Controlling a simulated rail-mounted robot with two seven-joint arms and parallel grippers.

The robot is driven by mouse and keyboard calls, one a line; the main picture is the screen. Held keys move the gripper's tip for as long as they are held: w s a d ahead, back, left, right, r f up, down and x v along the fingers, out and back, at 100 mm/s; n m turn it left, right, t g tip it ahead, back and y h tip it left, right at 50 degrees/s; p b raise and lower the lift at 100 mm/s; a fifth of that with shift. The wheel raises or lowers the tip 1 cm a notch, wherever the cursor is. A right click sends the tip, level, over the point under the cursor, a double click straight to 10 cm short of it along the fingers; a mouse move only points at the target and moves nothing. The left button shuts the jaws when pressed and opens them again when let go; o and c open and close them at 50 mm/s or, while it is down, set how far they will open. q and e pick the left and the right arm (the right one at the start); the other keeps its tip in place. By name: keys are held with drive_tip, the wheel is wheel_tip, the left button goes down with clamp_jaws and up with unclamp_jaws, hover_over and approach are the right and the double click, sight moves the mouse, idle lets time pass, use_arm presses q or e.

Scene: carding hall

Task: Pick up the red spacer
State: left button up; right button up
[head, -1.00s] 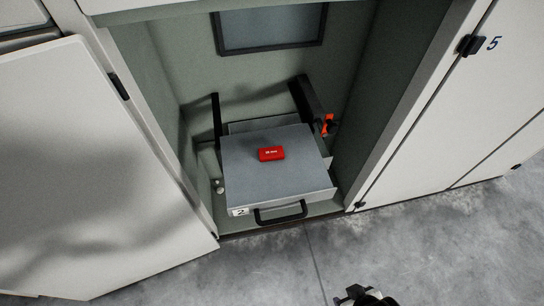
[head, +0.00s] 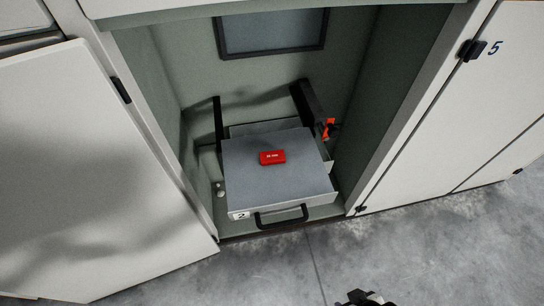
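The red spacer (head: 272,157) is a small flat red block with pale marking on its top face. It lies on the grey top of a drawer-like box (head: 265,185) inside an open cabinet bay. The box has a black front handle (head: 281,217) and a label "2". A dark gripper part (head: 364,298) shows at the bottom edge, right of the middle, well in front of the box and apart from the spacer. It seems to be my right gripper; its fingers are too cut off to judge. My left gripper is not in view.
An open white door (head: 95,170) fills the left side. A closed white panel (head: 455,110) marked "5" stands on the right. Black upright brackets (head: 310,100) and an orange part (head: 329,128) sit behind the box. The grey floor in front (head: 270,270) is clear.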

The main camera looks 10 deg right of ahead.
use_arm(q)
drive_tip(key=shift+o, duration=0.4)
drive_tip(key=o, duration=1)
